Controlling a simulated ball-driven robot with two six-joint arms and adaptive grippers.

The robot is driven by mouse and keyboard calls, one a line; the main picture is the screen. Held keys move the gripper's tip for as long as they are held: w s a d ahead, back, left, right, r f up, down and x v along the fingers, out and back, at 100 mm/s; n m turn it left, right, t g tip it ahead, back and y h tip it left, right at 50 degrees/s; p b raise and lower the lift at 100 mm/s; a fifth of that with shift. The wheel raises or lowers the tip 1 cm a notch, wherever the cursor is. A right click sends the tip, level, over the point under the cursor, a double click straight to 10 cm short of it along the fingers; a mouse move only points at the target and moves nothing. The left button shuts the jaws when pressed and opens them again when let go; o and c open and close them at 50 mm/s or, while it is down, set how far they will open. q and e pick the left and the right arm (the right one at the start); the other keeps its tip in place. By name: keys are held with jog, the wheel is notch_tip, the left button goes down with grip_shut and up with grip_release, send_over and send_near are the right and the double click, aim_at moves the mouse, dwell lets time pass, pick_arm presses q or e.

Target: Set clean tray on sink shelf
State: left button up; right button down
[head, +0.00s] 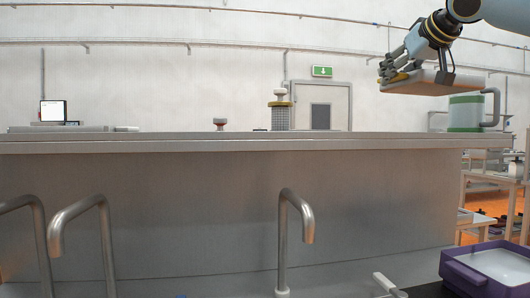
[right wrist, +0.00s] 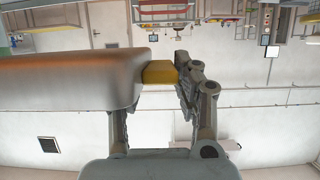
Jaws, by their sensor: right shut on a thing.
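My right gripper (head: 394,77) is at the upper right of the head view, shut on a flat tray (head: 432,82) that looks tan and metallic. The tray is raised above the right part of the metal sink shelf (head: 250,143), roughly level, and a gap shows beneath it. The other finger's contact is hidden by the tray. My left gripper is not in view.
A green and white jug (head: 466,113) stands at the shelf's right end, near and below the tray. A yellow-banded object (head: 281,115) and a small red-brown object (head: 219,124) stand mid-shelf. Taps (head: 284,240) rise in front. A purple bin (head: 465,275) is lower right.

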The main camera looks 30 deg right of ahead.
jog(key=w+a+f+p, duration=0.1)
jog(key=w+f+p, duration=0.1)
jog(key=w, duration=0.1)
jog(key=w+a+f+p, duration=0.2)
jog(key=w+f+p, duration=0.1)
jog(key=w, duration=0.1)
jog(key=w+a+f+p, duration=0.2)
jog(key=w, duration=0.1)
jog(key=shift+w+a+f+p, duration=0.25)
jog(key=shift+w+p, duration=0.1)
jog(key=shift+p, duration=0.05)
notch_tip(320, 180, down, 4)
jog(key=shift+f+p, duration=0.15)
jog(key=shift+p, duration=0.25)
jog(key=c, duration=1)
grip_release()
jog(key=shift+b+v, duration=2.85)
jog(key=shift+v, duration=3.15)
